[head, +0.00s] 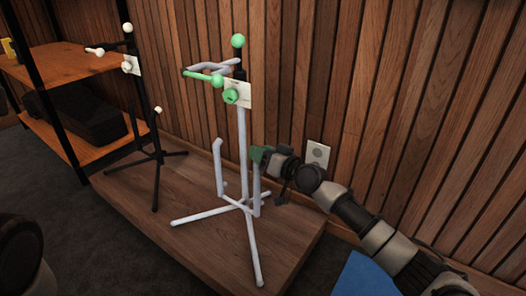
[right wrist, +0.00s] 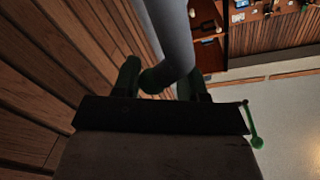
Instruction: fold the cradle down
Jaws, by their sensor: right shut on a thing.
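A pale grey stand (head: 242,150) with green knobs stands on a low wooden platform. Its cradle has two upright prongs low on the post, a left prong (head: 218,165) and a right prong (head: 256,190). Both point up. My right gripper (head: 261,155) is at the top of the right prong, reaching in from the right. In the right wrist view a thick grey tube (right wrist: 172,35) runs between the two dark fingers, and the gripper (right wrist: 160,88) is shut on it. The gripper hides the prong's tip in the head view. My left gripper is not in view.
A black stand (head: 152,130) with cream knobs stands to the left on the same platform (head: 190,245). A wooden shelf (head: 75,62) with a dark case (head: 88,115) is further left. A slatted wall with an outlet plate (head: 317,154) is close behind. A blue object (head: 362,276) lies at the bottom right.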

